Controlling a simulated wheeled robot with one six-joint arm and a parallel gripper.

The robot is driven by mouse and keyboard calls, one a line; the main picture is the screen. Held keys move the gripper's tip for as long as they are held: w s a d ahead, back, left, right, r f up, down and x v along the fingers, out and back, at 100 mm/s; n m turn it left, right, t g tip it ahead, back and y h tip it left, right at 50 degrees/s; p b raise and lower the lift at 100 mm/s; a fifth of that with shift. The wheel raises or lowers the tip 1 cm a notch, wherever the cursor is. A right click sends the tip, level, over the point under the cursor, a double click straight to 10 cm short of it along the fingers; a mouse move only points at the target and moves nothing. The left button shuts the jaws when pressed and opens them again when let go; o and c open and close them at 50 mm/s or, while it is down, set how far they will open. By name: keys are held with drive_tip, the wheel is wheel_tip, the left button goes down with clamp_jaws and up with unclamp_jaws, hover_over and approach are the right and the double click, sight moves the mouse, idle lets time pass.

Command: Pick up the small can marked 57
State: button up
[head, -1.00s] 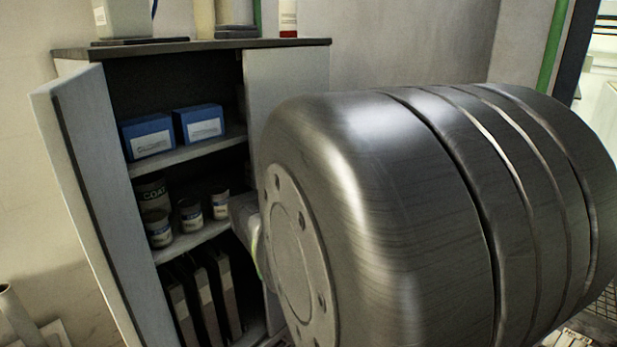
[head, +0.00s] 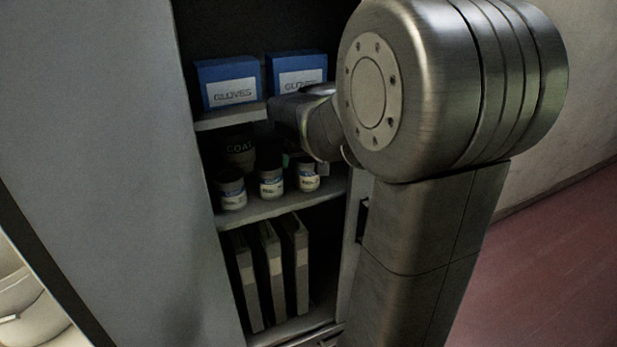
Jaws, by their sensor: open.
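My gripper (head: 304,163) reaches into the cabinet at the middle shelf, just above and around the top of the right can. It is open, and no can is seen held in it. My arm hides much of it, and I cannot tell if it touches a can.
A large dark can marked COAT (head: 240,152) stands behind the small cans. Blue glove boxes (head: 231,84) sit on the shelf above, and binders (head: 270,272) stand below. The open cabinet door (head: 110,150) fills the left side. The middle shelf (head: 275,209) has a narrow bare front edge.

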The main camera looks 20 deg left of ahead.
sight(307, 166)
drive_tip(key=shift+s+d+f, duration=0.1)
drive_tip(key=shift+f, duration=0.85)
drive_tip(key=shift+w+a+f, duration=0.45)
drive_tip(key=shift+w+f, duration=0.1)
drive_tip(key=x, duration=0.1)
drive_tip(key=b+x, duration=0.2)
drive_tip(key=x, duration=0.1)
drive_tip(key=shift+w+d, duration=0.25)
drive_tip(key=shift+d, duration=0.05)
drive_tip(key=shift+w+a+f, duration=0.15)
drive_tip(key=c, duration=1.3)
drive_tip(key=shift+o, duration=0.2)
drive_tip(key=shift+r, duration=0.45)
